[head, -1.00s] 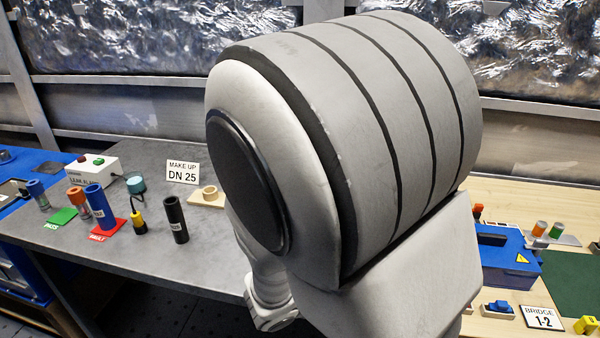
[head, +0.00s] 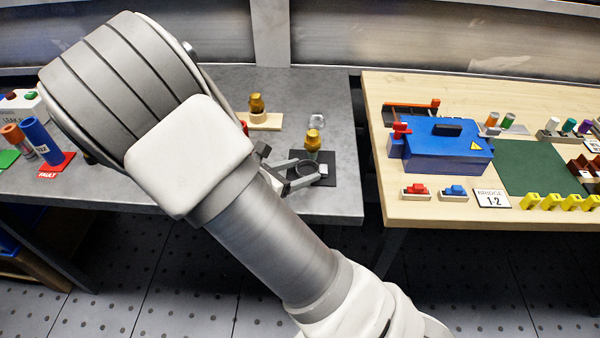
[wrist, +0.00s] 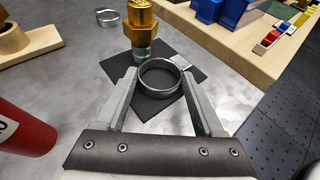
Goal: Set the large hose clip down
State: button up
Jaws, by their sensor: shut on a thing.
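The large hose clip, a shiny metal ring (wrist: 160,77), sits between the two fingertips of my gripper (wrist: 158,84) in the wrist view. My gripper is shut on it. The ring's opening faces up, over a dark square mat (wrist: 198,72). I cannot tell whether the ring touches the mat. In the head view my gripper (head: 308,171) is low at the mat (head: 327,158), near the grey bench's right end; the clip is hard to make out there. A brass fitting on a clear hose end (wrist: 141,22) stands on the mat just beyond the ring.
Another metal ring (wrist: 107,17) lies on the bench behind the fitting. A wooden base (head: 265,121) with a brass part is at the back. A red cylinder (wrist: 22,125) is close left in the wrist view. A wooden table (head: 375,95) with a blue box (head: 440,150) stands right, across a gap.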

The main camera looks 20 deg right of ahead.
jog(key=shift+f, duration=0.2)
jog(key=o, duration=1.3)
jog(key=shift+o, duration=0.2)
jog(key=shift+r, duration=0.1)
